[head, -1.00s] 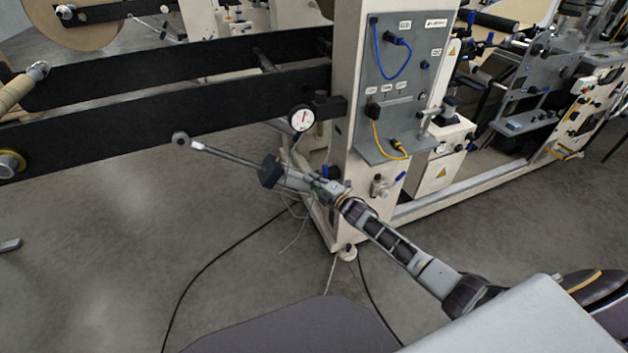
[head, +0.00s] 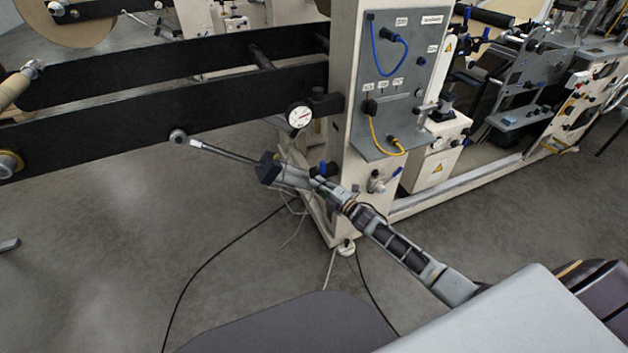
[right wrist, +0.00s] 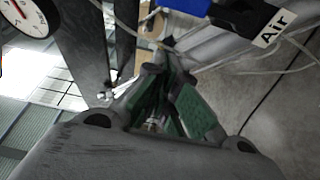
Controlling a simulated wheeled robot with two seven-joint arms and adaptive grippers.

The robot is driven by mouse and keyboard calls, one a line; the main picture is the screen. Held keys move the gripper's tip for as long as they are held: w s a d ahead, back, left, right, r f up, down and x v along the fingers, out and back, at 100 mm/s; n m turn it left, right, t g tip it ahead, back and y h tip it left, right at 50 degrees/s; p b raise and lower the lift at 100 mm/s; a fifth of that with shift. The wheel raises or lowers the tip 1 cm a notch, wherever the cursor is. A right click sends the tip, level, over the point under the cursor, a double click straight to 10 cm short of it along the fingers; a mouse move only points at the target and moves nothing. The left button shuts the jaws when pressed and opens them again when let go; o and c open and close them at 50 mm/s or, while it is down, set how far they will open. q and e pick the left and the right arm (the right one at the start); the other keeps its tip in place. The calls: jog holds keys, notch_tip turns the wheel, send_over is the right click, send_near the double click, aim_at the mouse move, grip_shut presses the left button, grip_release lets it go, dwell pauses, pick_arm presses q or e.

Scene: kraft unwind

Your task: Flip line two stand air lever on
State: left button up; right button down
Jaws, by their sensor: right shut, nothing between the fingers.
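My right gripper (head: 318,185) is shut and empty, low in front of the cream machine stand (head: 352,110). In the right wrist view its green-padded fingers (right wrist: 168,72) come together at the tips. A lever with a blue handle (right wrist: 236,10) and a white tag reading "Air" (right wrist: 270,28) is at the top right of that view, beside the fingers and apart from them. In the head view a blue lever (head: 325,168) shows just above the gripper, partly hidden.
A round gauge (head: 299,117) hangs near the stand; it also shows in the wrist view (right wrist: 30,15). A rod with a dark block (head: 268,168) lies close to the gripper. A second valve (head: 378,182) is right of it. Cables (head: 215,255) run over open floor.

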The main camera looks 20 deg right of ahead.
pick_arm(q)
jog(key=shift+s+a+f+p, duration=0.15)
jog(key=shift+s+a+f, duration=0.15)
jog(key=shift+f, duration=0.15)
jog(key=shift+s+a+f+p, duration=0.15)
jog(key=shift+a+f, duration=0.1)
jog(key=shift+f, duration=0.2)
pick_arm(e)
jog(key=v, duration=0.4)
jog(key=shift+s+d, duration=0.15)
jog(key=shift+s, duration=0.2)
